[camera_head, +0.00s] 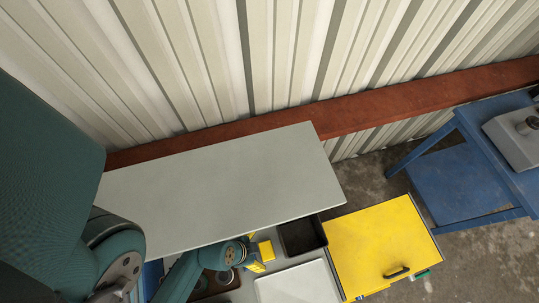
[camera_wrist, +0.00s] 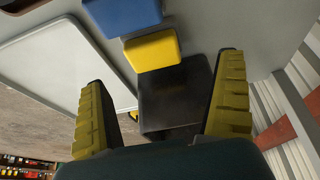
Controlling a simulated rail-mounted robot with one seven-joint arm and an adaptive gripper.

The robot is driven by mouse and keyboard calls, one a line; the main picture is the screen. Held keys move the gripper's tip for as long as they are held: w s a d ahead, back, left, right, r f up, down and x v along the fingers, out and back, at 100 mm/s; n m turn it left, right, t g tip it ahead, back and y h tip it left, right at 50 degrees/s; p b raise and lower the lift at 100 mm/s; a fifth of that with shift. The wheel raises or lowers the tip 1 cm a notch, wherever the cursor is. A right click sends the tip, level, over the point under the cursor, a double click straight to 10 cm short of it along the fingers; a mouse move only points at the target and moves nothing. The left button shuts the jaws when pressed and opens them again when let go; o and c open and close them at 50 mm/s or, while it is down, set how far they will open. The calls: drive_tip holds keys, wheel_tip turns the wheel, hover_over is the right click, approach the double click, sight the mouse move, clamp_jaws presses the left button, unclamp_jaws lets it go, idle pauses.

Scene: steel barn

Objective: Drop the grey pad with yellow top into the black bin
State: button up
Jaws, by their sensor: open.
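The pad with a yellow top (camera_head: 266,250) lies on the bench beside the black bin, and the wrist view shows its yellow face (camera_wrist: 152,51). My gripper (camera_head: 256,252) is open and empty, close to the pad in the head view. In the wrist view its yellow-and-black fingers (camera_wrist: 164,72) are spread wide, with the pad ahead of them.
A blue object (camera_wrist: 122,14) sits beside the pad. A white tray (camera_head: 297,284) lies next to the bin. A wide grey panel (camera_head: 215,190) covers the back of the bench in the head view. A yellow cabinet (camera_head: 375,243) and a blue table (camera_head: 455,180) stand right.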

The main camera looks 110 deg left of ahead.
sight(267, 251)
drive_tip(key=shift+w+f, duration=0.2)
drive_tip(key=shift+f, duration=0.35)
drive_tip(key=shift+w+f, duration=0.15)
drive_tip(key=shift+f, duration=0.2)
drive_tip(key=shift+w+x, duration=0.25)
drive_tip(key=shift+x, duration=1.15)
drive_tip(key=shift+w+x, duration=0.2)
drive_tip(key=shift+x, duration=1.15)
drive_tip(key=shift+r, duration=0.15)
drive_tip(key=c, duration=1.2)
drive_tip(key=shift+r, duration=0.1)
